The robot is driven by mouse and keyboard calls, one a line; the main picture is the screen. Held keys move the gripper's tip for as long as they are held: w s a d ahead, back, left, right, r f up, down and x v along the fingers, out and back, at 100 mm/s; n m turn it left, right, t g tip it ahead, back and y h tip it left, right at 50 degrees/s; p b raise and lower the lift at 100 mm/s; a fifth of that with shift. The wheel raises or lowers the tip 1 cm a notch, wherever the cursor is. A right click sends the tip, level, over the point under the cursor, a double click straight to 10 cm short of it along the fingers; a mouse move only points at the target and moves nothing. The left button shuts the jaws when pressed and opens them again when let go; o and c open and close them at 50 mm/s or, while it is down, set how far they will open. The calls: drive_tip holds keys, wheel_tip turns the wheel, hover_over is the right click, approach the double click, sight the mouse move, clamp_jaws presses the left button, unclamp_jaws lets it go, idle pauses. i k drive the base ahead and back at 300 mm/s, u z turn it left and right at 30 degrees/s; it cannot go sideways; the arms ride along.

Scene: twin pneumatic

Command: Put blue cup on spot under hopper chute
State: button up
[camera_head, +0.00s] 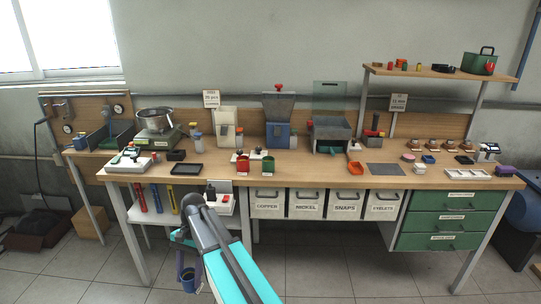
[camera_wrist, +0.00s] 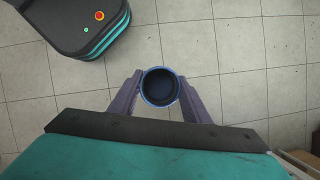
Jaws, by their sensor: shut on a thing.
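The blue cup (camera_wrist: 160,87) is between the two fingers of my gripper (camera_wrist: 160,96) in the wrist view, with its open, empty-looking mouth toward the camera. The cup also shows in the head view (camera_head: 188,281), hanging upright below my gripper (camera_head: 184,262), over the floor in front of the bench. My gripper is shut on it. A hopper machine with a blue body (camera_head: 278,134) and a grey top with a red knob stands on the bench. A paler hopper-like machine (camera_head: 227,130) stands left of it. The spot under a chute is too small to make out.
A red cup (camera_head: 242,165) and a green cup (camera_head: 268,166) stand on the bench (camera_head: 315,168) in front of the machines. A scale with a steel bowl (camera_head: 155,120) is at left. Labelled drawers (camera_head: 306,204) hang below. The floor (camera_head: 330,270) is open.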

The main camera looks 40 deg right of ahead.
sight(277, 158)
drive_tip(key=i, duration=0.85)
drive_tip(key=z, duration=0.05)
